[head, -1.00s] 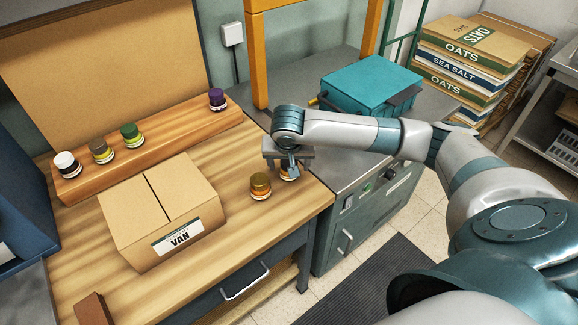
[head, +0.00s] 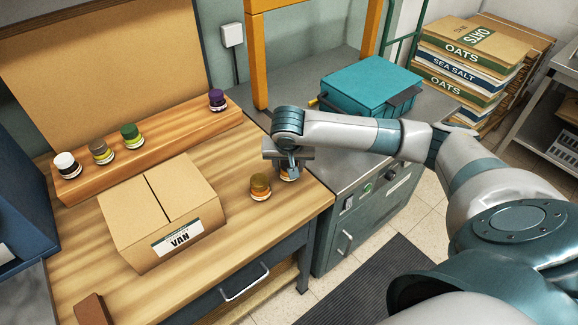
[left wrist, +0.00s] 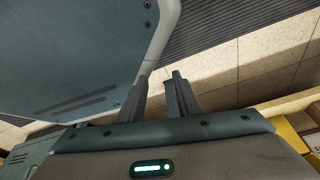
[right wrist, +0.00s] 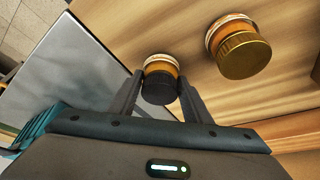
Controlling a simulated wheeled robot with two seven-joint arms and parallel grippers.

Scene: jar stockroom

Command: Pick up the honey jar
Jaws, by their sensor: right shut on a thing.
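My right gripper (right wrist: 160,88) is shut on an amber jar with a black lid (right wrist: 161,68), which stands on the wooden bench near its right edge. In the head view my right gripper (head: 288,167) comes down over this jar and hides most of it. A second amber jar with a gold lid (head: 260,187) stands just left of it, untouched; it also shows in the right wrist view (right wrist: 240,48). I cannot read a label on either jar, so I cannot tell which is honey. My left gripper (left wrist: 160,78) is open and empty.
A cardboard box marked VAN (head: 160,210) stands on the bench (head: 225,225). A raised wooden shelf (head: 170,145) behind it holds several jars. A teal box (head: 368,85) sits on the grey cabinet to the right. The bench front between box and jars is clear.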

